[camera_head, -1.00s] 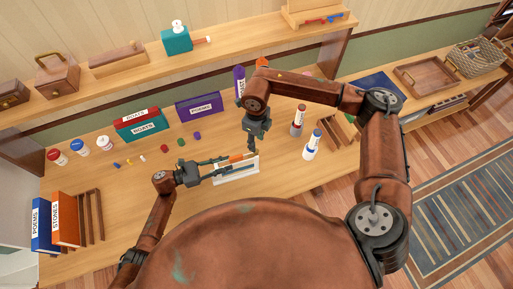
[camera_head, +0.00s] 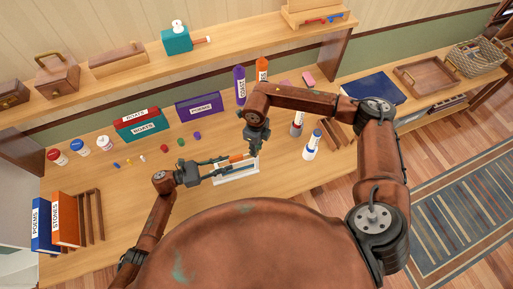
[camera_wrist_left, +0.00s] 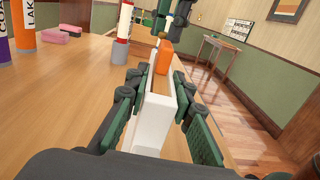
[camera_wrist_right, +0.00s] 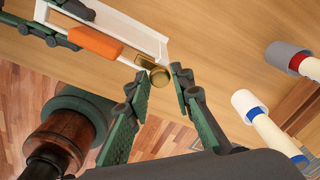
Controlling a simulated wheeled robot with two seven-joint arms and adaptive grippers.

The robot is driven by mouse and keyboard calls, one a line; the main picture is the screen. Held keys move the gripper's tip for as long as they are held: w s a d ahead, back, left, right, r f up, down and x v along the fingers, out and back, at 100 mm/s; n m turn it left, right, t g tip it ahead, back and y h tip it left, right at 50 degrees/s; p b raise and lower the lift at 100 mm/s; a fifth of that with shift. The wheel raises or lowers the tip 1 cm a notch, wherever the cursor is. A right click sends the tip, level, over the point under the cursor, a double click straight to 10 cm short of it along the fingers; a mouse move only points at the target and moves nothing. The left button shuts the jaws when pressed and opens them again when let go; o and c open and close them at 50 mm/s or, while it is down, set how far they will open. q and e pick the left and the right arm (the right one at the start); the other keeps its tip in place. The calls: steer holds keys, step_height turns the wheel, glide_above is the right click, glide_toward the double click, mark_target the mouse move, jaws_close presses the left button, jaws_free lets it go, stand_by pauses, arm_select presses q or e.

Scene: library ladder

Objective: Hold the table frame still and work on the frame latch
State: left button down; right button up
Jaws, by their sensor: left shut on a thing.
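The white table frame (camera_head: 238,176) stands on the table's front part, with an orange block (camera_head: 238,158) along its inside. My left gripper (camera_head: 222,170) is shut on the frame, its pads on both sides of the white wall (camera_wrist_left: 150,130) in the left wrist view.
White-capped cylinders (camera_head: 312,145) stand right of the frame, near a wooden rack (camera_head: 334,130). Purple (camera_head: 200,106) and green (camera_head: 140,128) boxes stand behind, with small coloured pieces before them. Orange (camera_head: 64,218) and blue (camera_head: 41,225) books stand at the left.

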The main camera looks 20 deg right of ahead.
jaws_close()
steer(key=m, duration=0.4)
steer(key=shift+m, duration=0.3)
steer(key=m, duration=0.3)
steer(key=shift+m, duration=0.4)
steer(key=m, duration=0.4)
steer(key=shift+m, duration=2.4)
steer(key=shift+w, duration=0.1)
